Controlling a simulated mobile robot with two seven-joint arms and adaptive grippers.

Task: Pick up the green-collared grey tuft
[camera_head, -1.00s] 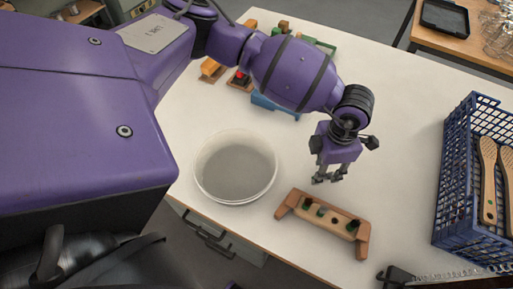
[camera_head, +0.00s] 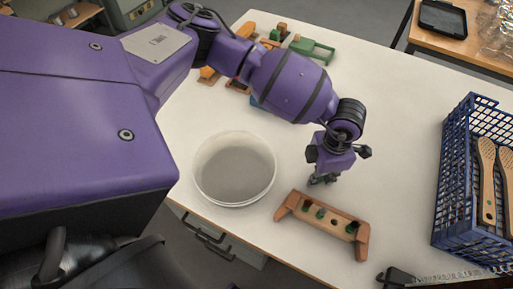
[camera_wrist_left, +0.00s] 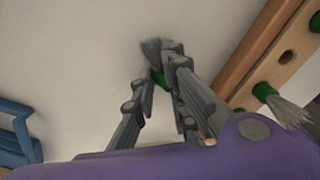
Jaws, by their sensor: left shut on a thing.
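The green-collared grey tuft (camera_wrist_left: 154,48) shows in the left wrist view, its grey bristles pointing away past the fingertips. Its green collar is between the fingers, partly hidden by them. My left gripper (camera_wrist_left: 160,75) is shut on it; the gripper (camera_head: 324,180) also shows in the head view, low over the white table just behind the wooden rack (camera_head: 290,200). Whether the tuft touches the table I cannot tell. My right gripper is not in view.
The rack holds several green-collared pieces and has an empty hole. A white tub (camera_head: 207,182) stands left of the gripper. A blue crate (camera_head: 447,165) with wooden brush bodies (camera_head: 487,180) is at the right. Coloured fixtures (camera_head: 312,48) stand at the back. Table between gripper and crate is clear.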

